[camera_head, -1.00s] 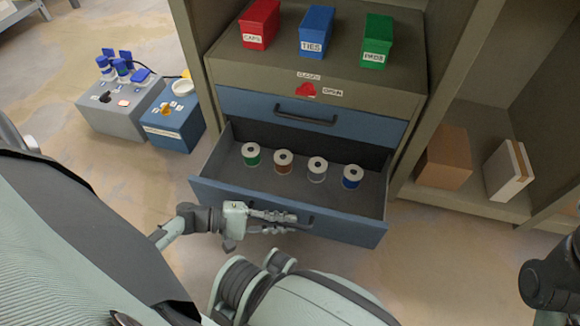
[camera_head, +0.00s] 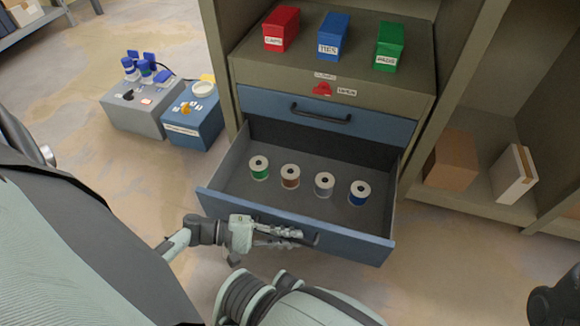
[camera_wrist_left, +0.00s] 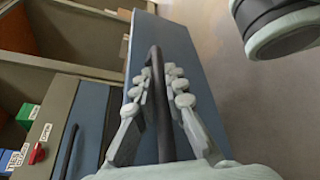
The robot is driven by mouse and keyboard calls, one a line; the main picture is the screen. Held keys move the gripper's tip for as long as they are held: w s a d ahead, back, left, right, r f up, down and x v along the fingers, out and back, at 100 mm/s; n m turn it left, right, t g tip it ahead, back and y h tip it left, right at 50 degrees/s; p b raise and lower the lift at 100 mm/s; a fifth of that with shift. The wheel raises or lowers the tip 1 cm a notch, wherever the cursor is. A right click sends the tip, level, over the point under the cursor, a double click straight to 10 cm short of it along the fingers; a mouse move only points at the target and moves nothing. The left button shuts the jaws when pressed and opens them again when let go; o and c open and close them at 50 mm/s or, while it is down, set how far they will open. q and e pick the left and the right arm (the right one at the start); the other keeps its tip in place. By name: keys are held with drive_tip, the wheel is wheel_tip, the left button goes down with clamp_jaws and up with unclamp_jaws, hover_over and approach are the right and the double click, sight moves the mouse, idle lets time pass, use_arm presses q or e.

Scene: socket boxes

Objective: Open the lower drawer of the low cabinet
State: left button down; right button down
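The low cabinet (camera_head: 300,72) stands at the centre with its lower drawer (camera_head: 350,243) pulled well out. Its inside shows, holding several labelled spools, including a green one (camera_head: 259,168) and a blue one (camera_head: 359,193). My left gripper (camera_head: 290,237) is at the front of this drawer. In the left wrist view its two fingers (camera_wrist_left: 159,72) lie on either side of the dark drawer handle (camera_wrist_left: 156,110), close against it near the tips. The upper blue drawer (camera_head: 270,104) is shut. My right gripper is not seen; only a dark part of that arm shows at lower right.
Red (camera_head: 282,29), blue (camera_head: 332,36) and green (camera_head: 389,46) boxes stand on the cabinet top. A grey box (camera_head: 140,115) and a blue box (camera_head: 193,128) are on the floor at left. A cardboard box (camera_head: 451,160) sits on the right shelf. My base is close before the drawer.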

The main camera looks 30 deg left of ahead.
use_arm(q)
drive_tip(key=c, duration=1.8)
unclamp_jaws()
drive_tip(key=shift+c, duration=0.2)
drive_tip(key=v, duration=1.2)
drive_tip(key=shift+r, duration=0.1)
